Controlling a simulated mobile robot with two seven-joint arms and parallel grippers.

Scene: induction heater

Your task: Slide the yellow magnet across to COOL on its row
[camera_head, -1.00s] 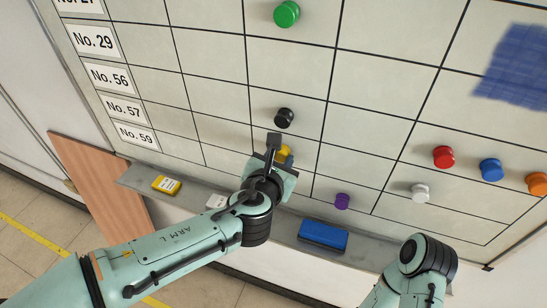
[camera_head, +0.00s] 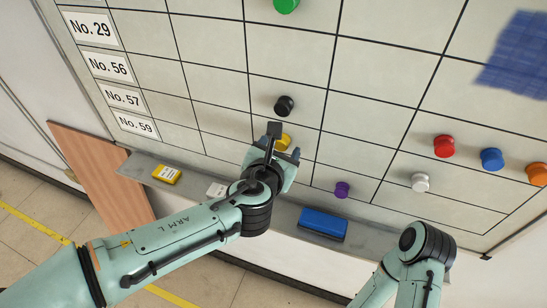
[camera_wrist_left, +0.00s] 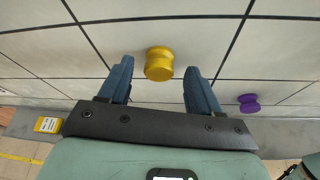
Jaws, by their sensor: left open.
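The yellow magnet (camera_head: 284,142) is on the whiteboard grid (camera_head: 215,92), below the black magnet (camera_head: 284,106). My left gripper (camera_head: 283,145) is open at the yellow magnet and partly hides it in the head view. In the left wrist view the yellow magnet (camera_wrist_left: 159,64) shows between the spread fingertips of my left gripper (camera_wrist_left: 157,72), with a gap on each side. It is not held. My right arm shows at lower right in the head view, but its gripper does not. No COOL label is in view.
A purple magnet (camera_head: 342,189) sits right of the gripper; white (camera_head: 420,183), red (camera_head: 444,146), blue (camera_head: 492,159) and orange (camera_head: 537,174) magnets are farther right. The ledge below holds a blue eraser (camera_head: 323,225) and a yellow box (camera_head: 166,174).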

